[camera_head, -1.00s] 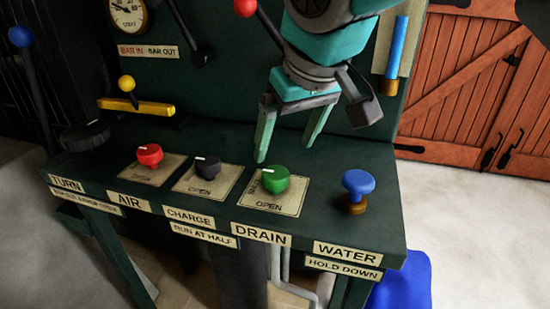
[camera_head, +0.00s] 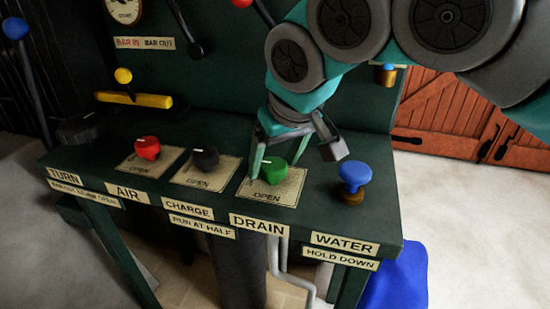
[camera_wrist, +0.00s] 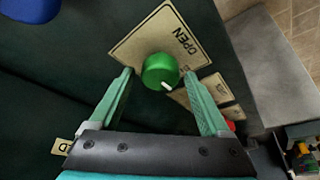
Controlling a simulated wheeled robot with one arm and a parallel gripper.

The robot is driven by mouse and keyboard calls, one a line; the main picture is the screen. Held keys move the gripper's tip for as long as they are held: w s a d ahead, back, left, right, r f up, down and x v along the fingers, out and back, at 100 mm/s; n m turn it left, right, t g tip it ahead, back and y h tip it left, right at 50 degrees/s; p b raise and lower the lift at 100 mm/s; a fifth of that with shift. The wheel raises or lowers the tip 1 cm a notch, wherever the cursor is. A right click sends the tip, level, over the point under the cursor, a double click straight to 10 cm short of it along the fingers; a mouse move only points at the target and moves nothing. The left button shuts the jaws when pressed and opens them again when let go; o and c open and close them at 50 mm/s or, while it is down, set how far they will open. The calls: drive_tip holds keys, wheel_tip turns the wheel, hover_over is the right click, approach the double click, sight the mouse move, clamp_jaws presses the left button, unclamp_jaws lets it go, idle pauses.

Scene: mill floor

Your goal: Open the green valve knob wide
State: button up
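The green valve knob (camera_head: 274,168) sits on a cream plate (camera_head: 284,190) marked OPEN, above the DRAIN label (camera_head: 259,227). A white pointer line marks its top. My gripper (camera_head: 265,168) is down at the knob, partly hiding it. In the wrist view the green knob (camera_wrist: 160,71) lies between the lines of my gripper's two spread fingers (camera_wrist: 166,78), centred and beyond or level with the tips. The fingers stand apart from the knob on both sides there. Whether the tips reach down beside the knob is hard to tell.
A black knob (camera_head: 205,158) and a red knob (camera_head: 147,148) stand to the left. A blue push knob (camera_head: 353,177) on a brass base stands close on the right, near my wrist. Levers and a yellow bar (camera_head: 134,99) are at the back left.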

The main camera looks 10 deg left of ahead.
drive_tip(key=c, duration=1.2)
drive_tip(key=shift+n, duration=0.3)
drive_tip(key=n+g+y, duration=0.1)
drive_tip(key=n, duration=0.2)
drive_tip(key=shift+w+d, duration=0.1)
drive_tip(key=shift+w, duration=0.05)
drive_tip(key=n+g, duration=0.1)
drive_tip(key=n, duration=0.1)
drive_tip(key=n+g, duration=0.1)
drive_tip(key=n, duration=0.2)
drive_tip(key=shift+w+y, duration=0.15)
drive_tip(key=shift+y, duration=0.15)
drive_tip(key=n+g, duration=0.1)
drive_tip(key=n, duration=0.1)
drive_tip(key=n+g, duration=0.1)
drive_tip(key=n, duration=0.2)
drive_tip(key=shift+w, duration=0.15)
drive_tip(key=shift+n+g+h, duration=0.6)
drive_tip(key=shift+n, duration=1.5)
